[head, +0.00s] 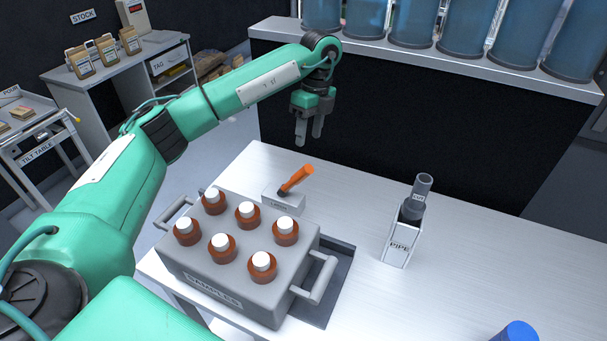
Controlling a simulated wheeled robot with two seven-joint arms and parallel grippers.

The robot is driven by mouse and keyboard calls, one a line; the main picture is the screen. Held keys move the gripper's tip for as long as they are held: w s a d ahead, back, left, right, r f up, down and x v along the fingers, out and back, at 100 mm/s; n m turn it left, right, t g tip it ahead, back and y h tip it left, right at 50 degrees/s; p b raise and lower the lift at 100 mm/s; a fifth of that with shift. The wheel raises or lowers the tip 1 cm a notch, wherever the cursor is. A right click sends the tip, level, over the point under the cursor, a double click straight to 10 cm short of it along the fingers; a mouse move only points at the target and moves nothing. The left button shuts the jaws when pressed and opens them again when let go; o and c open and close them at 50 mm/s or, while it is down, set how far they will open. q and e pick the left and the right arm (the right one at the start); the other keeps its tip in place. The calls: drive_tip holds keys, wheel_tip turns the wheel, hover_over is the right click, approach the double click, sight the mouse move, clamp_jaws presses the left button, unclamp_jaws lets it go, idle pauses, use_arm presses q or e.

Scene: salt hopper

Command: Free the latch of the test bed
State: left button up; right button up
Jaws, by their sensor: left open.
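An orange lever (297,178) sticks up tilted to the right from a small white block (283,202) on the table, just behind the samples crate. It looks like the latch; the block's label is too small to read surely. My left gripper (309,138) is open and empty, fingers pointing down, above and a little behind the lever and apart from it. A dark plate (341,270), perhaps the test bed, lies mostly hidden under the crate. My right gripper is out of view.
The grey samples crate (240,297) with handles holds several brown white-capped bottles. A pipe holder (402,243) with a grey tube stands to its right. A blue round thing (517,332) shows at the bottom edge. The white table (480,250) is otherwise clear; a shelf of blue hoppers stands behind.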

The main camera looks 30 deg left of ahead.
sight(303, 173)
use_arm(q)
drive_tip(key=f+p, duration=0.1)
drive_tip(key=f, duration=0.2)
drive_tip(key=s+f+p, duration=0.1)
drive_tip(key=f, duration=0.3)
drive_tip(key=s+f+p, duration=0.1)
drive_tip(key=f, duration=0.2)
drive_tip(key=shift+a+f, duration=0.2)
drive_tip(key=shift+f, duration=0.2)
drive_tip(key=shift+f+p, duration=0.3)
drive_tip(key=shift+f, duration=0.4)
clamp_jaws()
